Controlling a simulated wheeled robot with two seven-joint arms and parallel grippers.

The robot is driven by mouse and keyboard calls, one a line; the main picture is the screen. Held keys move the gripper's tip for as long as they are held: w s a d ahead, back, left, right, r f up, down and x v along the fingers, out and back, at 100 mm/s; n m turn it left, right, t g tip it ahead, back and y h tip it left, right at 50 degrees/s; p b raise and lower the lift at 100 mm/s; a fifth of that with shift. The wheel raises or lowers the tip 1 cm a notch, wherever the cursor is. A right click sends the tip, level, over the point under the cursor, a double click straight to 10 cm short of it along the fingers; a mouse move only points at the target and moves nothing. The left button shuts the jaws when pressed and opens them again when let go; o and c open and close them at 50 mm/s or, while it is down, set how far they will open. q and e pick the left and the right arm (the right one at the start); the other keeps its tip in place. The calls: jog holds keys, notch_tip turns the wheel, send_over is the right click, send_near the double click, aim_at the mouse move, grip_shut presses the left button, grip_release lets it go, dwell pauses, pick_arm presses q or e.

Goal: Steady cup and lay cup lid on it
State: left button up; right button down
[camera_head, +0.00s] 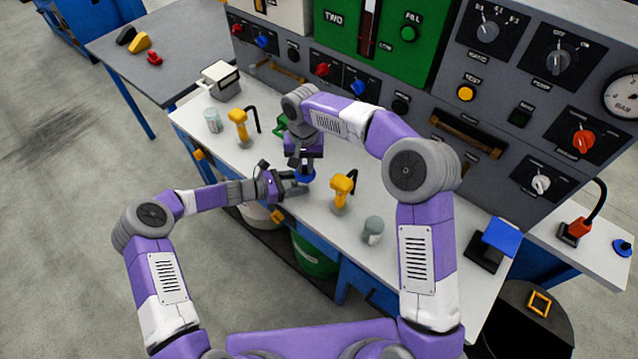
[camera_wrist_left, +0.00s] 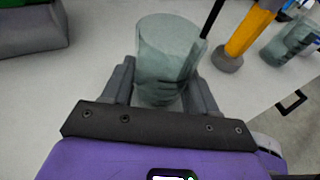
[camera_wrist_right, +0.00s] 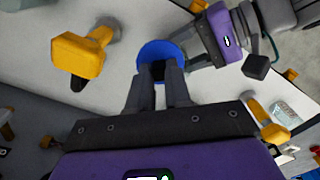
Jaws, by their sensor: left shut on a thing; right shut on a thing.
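My left gripper (camera_head: 297,184) is shut on a grey-green cup (camera_wrist_left: 167,65), which stands upright between its fingers in the left wrist view. My right gripper (camera_wrist_right: 158,80) points down and is shut on the dark middle part of a round blue lid (camera_wrist_right: 150,52). The lid also shows in the head view (camera_head: 306,176), at the left gripper's fingertips. In the right wrist view the lid hides the cup beneath it. The left wrist view shows no lid on the cup's top, and any gap between them cannot be judged.
A yellow handheld tool (camera_head: 341,190) and a second grey-green cup (camera_head: 373,229) stand to the right on the white bench. Another yellow tool (camera_head: 239,124) and a pale cup (camera_head: 212,119) stand to the left. The grey control panel (camera_head: 440,90) rises behind.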

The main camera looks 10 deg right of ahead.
jog(key=w+a+r+m, duration=0.1)
jog(key=w+a+m, duration=0.1)
jog(key=w, duration=0.3)
jog(key=shift+s+d+f, duration=0.1)
jog(key=shift+f, duration=1.25)
jog(key=shift+s+f, duration=0.1)
jog(key=shift+f, duration=1.2)
jog(key=shift+f, duration=0.15)
jog(key=c, duration=0.5)
grip_release()
notch_tip(320, 180, up, 7)
dwell(1.0)
